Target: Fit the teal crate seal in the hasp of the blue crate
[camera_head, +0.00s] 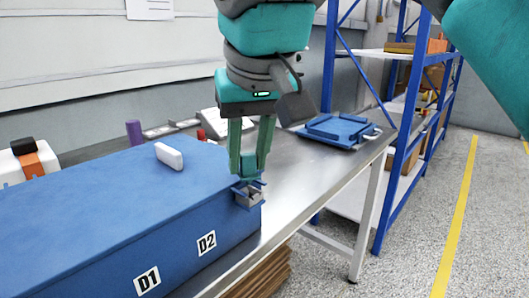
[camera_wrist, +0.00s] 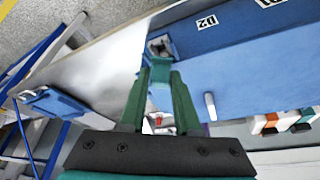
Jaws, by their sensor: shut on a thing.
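The blue crate (camera_head: 95,205) lies along the metal bench with labels D1 and D2 on its front side. Its hasp (camera_head: 249,194), a small grey and blue bracket, sits at the crate's right end near the top edge. It also shows in the wrist view (camera_wrist: 159,46). My gripper (camera_head: 249,170) points down, with its green fingers shut on the teal crate seal (camera_wrist: 160,74). The seal is right above the hasp in the head view. I cannot tell whether it touches or enters the hasp; the fingers partly hide it.
A white block (camera_head: 169,155) lies on the crate lid. A purple cylinder (camera_head: 134,132) and a white and orange box (camera_head: 30,160) stand behind the crate. A blue tray (camera_head: 340,130) lies farther along the bench (camera_head: 300,185). Blue shelving (camera_head: 395,150) stands beyond the bench.

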